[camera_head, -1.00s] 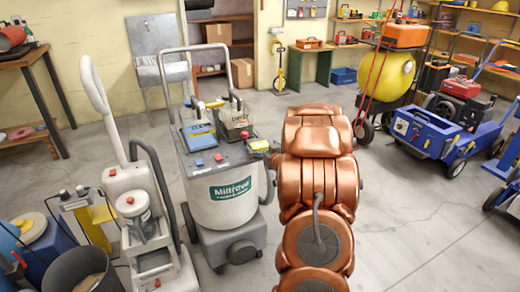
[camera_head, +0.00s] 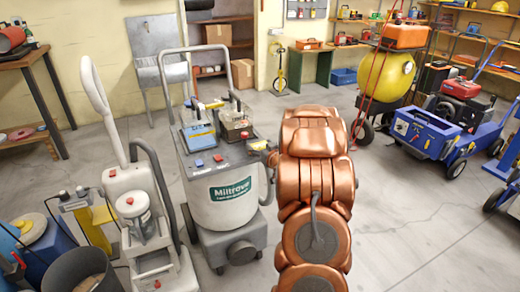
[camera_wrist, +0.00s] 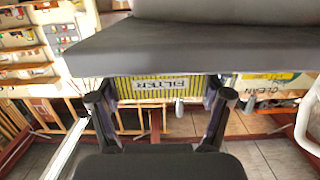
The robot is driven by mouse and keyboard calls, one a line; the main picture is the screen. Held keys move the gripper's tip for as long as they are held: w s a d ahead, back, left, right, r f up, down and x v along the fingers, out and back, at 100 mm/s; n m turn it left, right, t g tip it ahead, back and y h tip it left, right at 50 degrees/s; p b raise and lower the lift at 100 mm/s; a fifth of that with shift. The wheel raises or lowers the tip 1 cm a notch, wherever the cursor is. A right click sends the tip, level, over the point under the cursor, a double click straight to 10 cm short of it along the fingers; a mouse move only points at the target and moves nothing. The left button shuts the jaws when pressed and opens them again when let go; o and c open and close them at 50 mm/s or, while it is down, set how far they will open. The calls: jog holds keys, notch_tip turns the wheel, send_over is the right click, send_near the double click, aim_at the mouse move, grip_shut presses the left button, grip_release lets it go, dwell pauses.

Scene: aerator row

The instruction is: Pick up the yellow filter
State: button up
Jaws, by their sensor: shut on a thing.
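The yellow filter (camera_wrist: 165,85) shows in the wrist view as a yellow, ribbed block with a pale label whose letters read FILTER upside down. It sits close to the edge of a dark grey panel (camera_wrist: 190,45). My gripper (camera_wrist: 158,100) has one finger at each end of the filter and is shut on it. Whether the filter is clear of the panel, I cannot tell. In the head view my copper arm reaches to the right side of the grey Miltrova machine (camera_head: 222,200); my fingers and the filter are not clearly visible there.
A white upright machine (camera_head: 140,215) stands close on the left. Open floor (camera_head: 430,220) lies to the right.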

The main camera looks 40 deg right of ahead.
aim_at(260, 146)
jog(key=shift+r+p, duration=0.3)
jog(key=shift+r, duration=1.6)
jog(key=a+f+b+v, duration=0.1)
jog(key=v, duration=1)
jog(key=shift+a+f, duration=0.1)
jog(key=shift+a, duration=0.05)
jog(key=shift+a+b+v, duration=0.2)
jog(key=shift+b+v, duration=0.9)
jog(key=shift+b, duration=1.25)
jog(key=shift+a+b+v, duration=0.25)
jog(key=shift+b+v, duration=0.9)
jog(key=shift+b, duration=1.15)
jog(key=shift+w, duration=0.1)
